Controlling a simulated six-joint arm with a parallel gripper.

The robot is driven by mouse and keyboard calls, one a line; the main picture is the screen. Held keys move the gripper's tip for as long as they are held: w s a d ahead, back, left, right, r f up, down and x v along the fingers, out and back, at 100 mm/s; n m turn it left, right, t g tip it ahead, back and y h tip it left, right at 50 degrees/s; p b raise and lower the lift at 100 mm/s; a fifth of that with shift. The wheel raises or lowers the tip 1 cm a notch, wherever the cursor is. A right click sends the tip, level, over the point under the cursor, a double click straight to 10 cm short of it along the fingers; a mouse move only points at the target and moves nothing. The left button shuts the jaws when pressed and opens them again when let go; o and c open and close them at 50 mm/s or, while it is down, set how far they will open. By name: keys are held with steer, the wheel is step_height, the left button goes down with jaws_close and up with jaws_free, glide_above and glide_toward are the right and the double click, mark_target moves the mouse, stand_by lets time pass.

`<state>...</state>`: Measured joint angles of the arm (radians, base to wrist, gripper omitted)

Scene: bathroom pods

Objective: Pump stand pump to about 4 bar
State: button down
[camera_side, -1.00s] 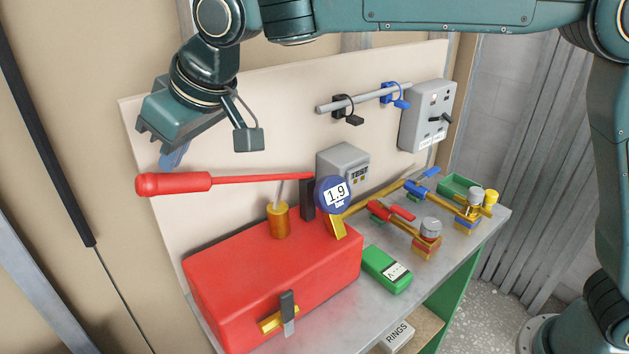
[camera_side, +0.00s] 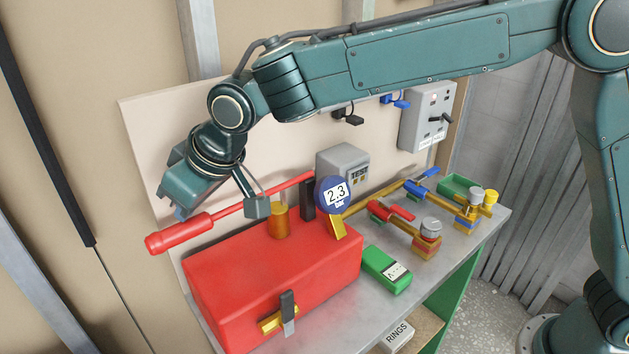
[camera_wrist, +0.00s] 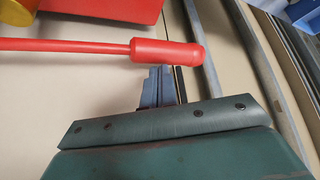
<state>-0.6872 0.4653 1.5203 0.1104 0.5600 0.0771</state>
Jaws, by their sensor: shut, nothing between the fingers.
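The stand pump is a red box body (camera_side: 270,290) on the bench with a brass cylinder (camera_side: 279,221) on top. Its long red lever (camera_side: 245,206) slopes down to the left and ends in a thick handle grip (camera_side: 180,234). The round blue gauge (camera_side: 335,194) reads 2.3. My gripper (camera_side: 181,212) is shut and empty, just above and behind the lever by the inner end of the grip. In the wrist view the shut fingertips (camera_wrist: 162,72) meet the edge of the red grip (camera_wrist: 165,52); contact looks likely but is partly hidden.
A grey meter box (camera_side: 343,168) stands behind the gauge. To the right are a green device (camera_side: 387,270), brass valves with red (camera_side: 391,210) and blue handles, and a green tray (camera_side: 460,186). A switch box (camera_side: 428,115) hangs on the panel. Space left of the pump is clear.

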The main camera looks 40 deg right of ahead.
step_height(320, 180, up, 11)
stand_by(0.8)
stand_by(1.9)
steer(key=shift+f, duration=0.15)
stand_by(0.9)
steer(key=shift+f, duration=5.6)
step_height(320, 180, up, 12)
steer(key=shift+f, duration=0.25)
steer(key=shift+f, duration=0.1)
